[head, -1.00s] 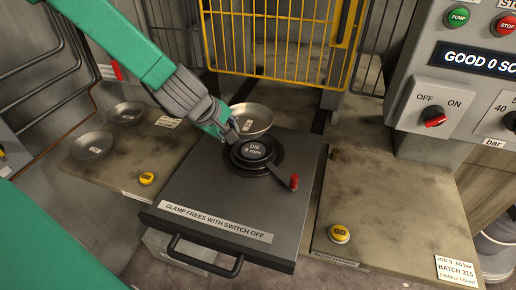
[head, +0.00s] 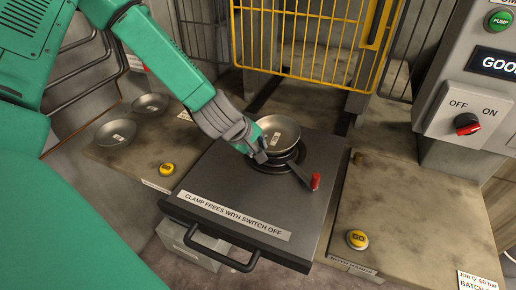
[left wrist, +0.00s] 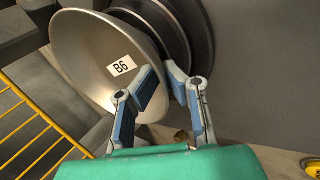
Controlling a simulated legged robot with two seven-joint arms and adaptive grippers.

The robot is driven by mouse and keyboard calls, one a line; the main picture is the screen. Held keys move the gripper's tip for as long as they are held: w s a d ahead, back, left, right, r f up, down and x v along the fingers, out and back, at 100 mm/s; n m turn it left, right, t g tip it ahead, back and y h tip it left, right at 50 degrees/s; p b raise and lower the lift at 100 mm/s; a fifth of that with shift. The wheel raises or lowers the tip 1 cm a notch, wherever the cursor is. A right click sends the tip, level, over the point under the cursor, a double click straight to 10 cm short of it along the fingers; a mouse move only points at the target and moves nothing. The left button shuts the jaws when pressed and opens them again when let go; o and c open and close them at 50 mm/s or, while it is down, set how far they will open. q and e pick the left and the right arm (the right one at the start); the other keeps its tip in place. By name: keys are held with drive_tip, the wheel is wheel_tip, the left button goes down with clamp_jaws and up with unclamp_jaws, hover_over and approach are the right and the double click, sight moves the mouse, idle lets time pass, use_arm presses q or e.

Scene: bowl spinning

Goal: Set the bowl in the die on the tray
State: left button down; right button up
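The bowl (head: 281,130) is a shallow metal bowl with a label inside. It shows at the die, overlapping its far side, and seems held above it. It also shows in the left wrist view (left wrist: 85,60), labelled B6. The black round die (head: 262,165) sits on the dark tray (head: 215,175), mostly hidden by the bowl and my gripper. My left gripper (head: 260,152) is at the bowl's near left rim. In the left wrist view its fingertips (left wrist: 163,70) close on either side of the rim. Whether the bowl touches the die is unclear. My right gripper is not in view.
A red-knobbed clamp lever (head: 314,181) lies right of the die. Two more bowls (head: 115,132) (head: 150,103) stand on the left bench. Yellow buttons (head: 167,169) (head: 357,239) flank the tray. A yellow cage (head: 305,45) stands behind; a switch panel (head: 465,115) is at right.

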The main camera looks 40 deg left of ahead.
use_arm(q)
drive_tip(key=shift+s+f, duration=0.6)
drive_tip(key=shift+f, duration=0.25)
drive_tip(key=shift+s+d, duration=0.25)
drive_tip(key=c, duration=1.7)
unclamp_jaws()
drive_tip(key=shift+f+g, duration=0.15)
drive_tip(key=shift+g, duration=0.15)
drive_tip(key=shift+w+a+f, duration=0.15)
drive_tip(key=shift+w, duration=0.45)
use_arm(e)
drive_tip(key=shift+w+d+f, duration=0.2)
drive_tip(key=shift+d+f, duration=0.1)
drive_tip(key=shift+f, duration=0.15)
use_arm(q)
drive_tip(key=shift+r, duration=0.2)
